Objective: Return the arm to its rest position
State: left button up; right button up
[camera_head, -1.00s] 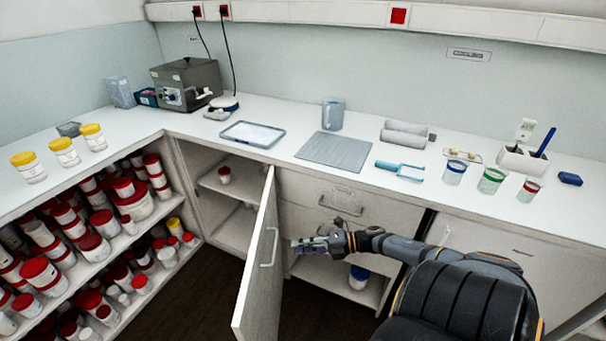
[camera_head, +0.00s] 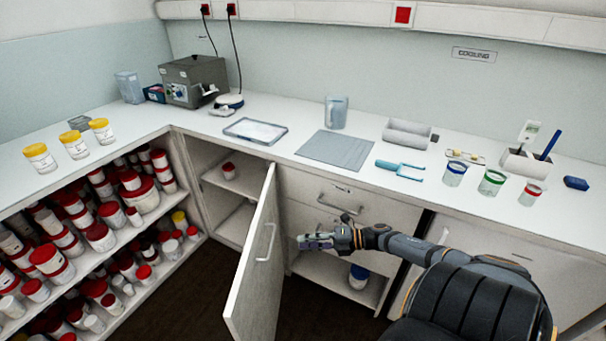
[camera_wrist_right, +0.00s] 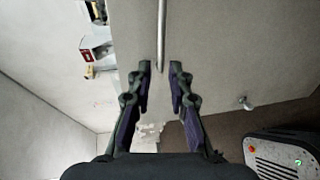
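My right gripper (camera_head: 300,241) reaches in from the lower right in the head view. It is beside the open cabinet door (camera_head: 252,275), to the right of its handle (camera_head: 267,243), with a small gap in the picture. In the right wrist view the two fingers (camera_wrist_right: 160,68) stand apart with nothing held between them. The handle bar (camera_wrist_right: 162,32) shows ahead of the fingertips, against the pale door panel (camera_wrist_right: 215,45). My left gripper is not in view.
The worktop (camera_head: 230,131) runs above the arm. An open lower shelf with a blue-lidded jar (camera_head: 358,277) lies below the gripper. Shelves of red-lidded jars (camera_head: 48,262) stand at the left. Dark floor (camera_head: 190,300) is clear left of the door.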

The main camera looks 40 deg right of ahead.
jog(key=s+d+f+m+h, duration=0.25)
jog(key=f+m+h, duration=0.2)
jog(key=f, duration=0.35)
jog(key=s+d+f+m+h+p, duration=0.1)
jog(key=s+d+f+m+h, duration=0.15)
jog(key=f+m, duration=0.4)
jog(key=s+d+f+m+h, duration=0.25)
jog(key=f+m+h, duration=0.2)
jog(key=f, duration=0.35)
jog(key=s+a+f+m+g, duration=0.4)
jog(key=s+a+f+m, duration=0.2)
jog(key=s+f, duration=0.45)
jog(key=s+a+f+m+g, duration=0.2)
jog(key=s+a+f+g, duration=0.1)
jog(key=s+a, duration=0.4)
jog(key=s+a+f+m+g, duration=0.2)
jog(key=s+a, duration=0.4)
jog(key=s, duration=0.3)
notch_tip(320, 180, down, 3)
jog(key=shift+s+a+r+m+g+p, duration=0.1)
jog(key=shift+s+a+m+g+p, duration=0.25)
jog(key=shift+g, duration=0.35)
